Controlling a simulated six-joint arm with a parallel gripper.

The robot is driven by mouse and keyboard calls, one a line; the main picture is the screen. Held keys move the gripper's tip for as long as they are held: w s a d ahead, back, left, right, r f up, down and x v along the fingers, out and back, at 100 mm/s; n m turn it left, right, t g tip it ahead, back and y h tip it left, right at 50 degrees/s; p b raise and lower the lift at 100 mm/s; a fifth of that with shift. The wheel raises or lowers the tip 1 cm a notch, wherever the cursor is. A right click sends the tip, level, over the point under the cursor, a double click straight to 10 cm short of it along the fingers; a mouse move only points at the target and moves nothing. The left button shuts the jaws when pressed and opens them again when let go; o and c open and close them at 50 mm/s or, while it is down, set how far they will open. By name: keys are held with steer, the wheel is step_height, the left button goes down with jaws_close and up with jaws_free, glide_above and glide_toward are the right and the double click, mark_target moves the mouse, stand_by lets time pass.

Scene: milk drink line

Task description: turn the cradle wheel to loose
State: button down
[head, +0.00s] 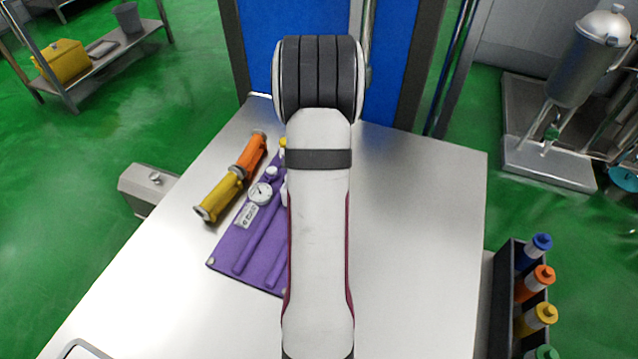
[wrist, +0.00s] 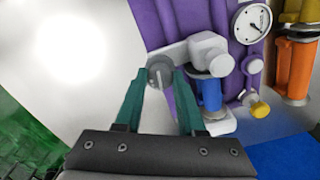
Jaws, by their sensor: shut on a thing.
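My gripper (wrist: 158,80) shows in the wrist view, its two teal fingers shut on a small grey wheel (wrist: 158,70) with a light mark on its face. The wheel sits at the end of a white arm of the cradle (wrist: 203,48). A blue cylinder (wrist: 211,95) stands in the cradle, with a white part at its lower end. In the head view my own arm hides the gripper and the wheel. I cannot read the wheel's setting.
A round gauge (head: 260,192) is on the purple board. An orange cylinder (head: 252,153) and a yellow cylinder (head: 219,197) lie along its left edge. A yellow knob (wrist: 258,109) is right of the blue cylinder. The steel table (head: 420,230) is clear on the right.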

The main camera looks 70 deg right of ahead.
steer(key=n, duration=0.4)
steer(key=shift+n, duration=1.8)
steer(key=c, duration=0.5)
jaws_free()
step_height(320, 180, up, 16)
steer(key=shift+f, duration=0.1)
